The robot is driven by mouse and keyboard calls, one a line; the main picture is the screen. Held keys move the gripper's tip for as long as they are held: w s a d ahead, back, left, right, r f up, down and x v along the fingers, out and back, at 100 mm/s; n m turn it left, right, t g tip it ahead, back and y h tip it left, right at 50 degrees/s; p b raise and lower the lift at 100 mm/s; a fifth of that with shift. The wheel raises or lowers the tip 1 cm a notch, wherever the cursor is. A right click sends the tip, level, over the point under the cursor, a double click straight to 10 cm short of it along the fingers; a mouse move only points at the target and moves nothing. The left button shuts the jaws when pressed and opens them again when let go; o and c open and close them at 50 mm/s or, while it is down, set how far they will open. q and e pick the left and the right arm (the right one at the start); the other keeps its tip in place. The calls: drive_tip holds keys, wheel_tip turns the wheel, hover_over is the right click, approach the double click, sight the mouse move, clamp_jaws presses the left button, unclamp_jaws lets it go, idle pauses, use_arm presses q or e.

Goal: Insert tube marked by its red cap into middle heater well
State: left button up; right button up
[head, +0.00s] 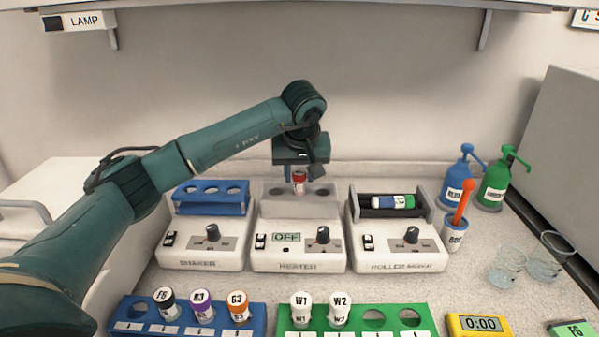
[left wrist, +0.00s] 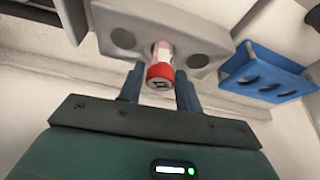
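The red-capped tube (head: 299,177) stands upright at the middle well of the heater (head: 268,208), and its lower end is out of sight there. In the left wrist view the red cap (left wrist: 160,75) lies between the two fingers of my left gripper (left wrist: 160,70), and the heater's two outer wells look empty. A narrow gap seems to show on each side of the cap, so the fingers look open around it. In the head view the left gripper (head: 301,170) is directly above the heater. My right gripper is not in view.
The shaker (head: 203,255) with its blue rack stands left of the heater, the roller mixer (head: 395,250) right. A blue rack (head: 130,310) and a green rack (head: 290,318) with capped tubes are in front. Pump bottles (head: 460,180) and glass beakers (head: 507,265) stand right.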

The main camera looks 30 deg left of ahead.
use_arm(q)
drive_tip(key=o, duration=0.4)
drive_tip(key=shift+c, duration=0.2)
drive_tip(key=b+v, duration=0.1)
drive_tip(key=v, duration=1.2)
drive_tip(key=shift+s+d, duration=0.1)
